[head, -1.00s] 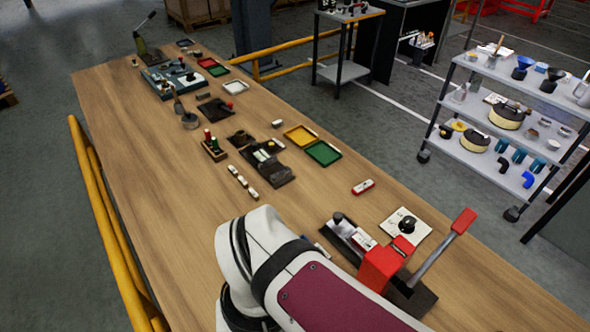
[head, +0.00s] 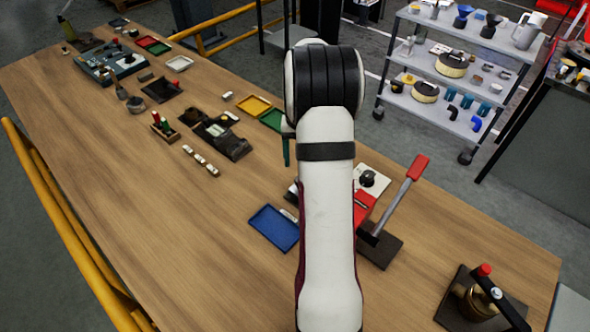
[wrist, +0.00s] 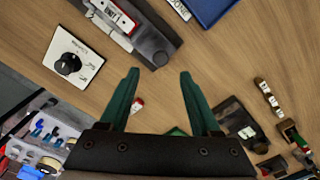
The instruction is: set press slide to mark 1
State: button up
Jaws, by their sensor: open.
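A red-and-black press-like device stands on the table; its red part (head: 362,210) is partly hidden by my arm in the head view. Its metal lever (head: 400,200) with a red grip leans up to the right from a black base (head: 380,250). In the wrist view, a dark rail (wrist: 152,45) carries a light block marked UNIT 1 (wrist: 112,14), cut off at the top edge. I cannot make out a mark scale. My gripper (wrist: 160,75) is open and empty, its green fingers apart above the table. In the head view only a green finger shows beside my arm.
A white card with a black knob (wrist: 68,62) lies near the rail. A blue tray (head: 274,228) lies left of my arm. A brass device with a black lever (head: 480,300) stands at lower right. Bare table lies left of the blue tray.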

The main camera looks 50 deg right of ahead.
notch_tip(320, 180, down, 7)
jog(key=shift+r, duration=0.15)
jog(key=shift+c, duration=0.2)
grip_shut()
dwell(1.2)
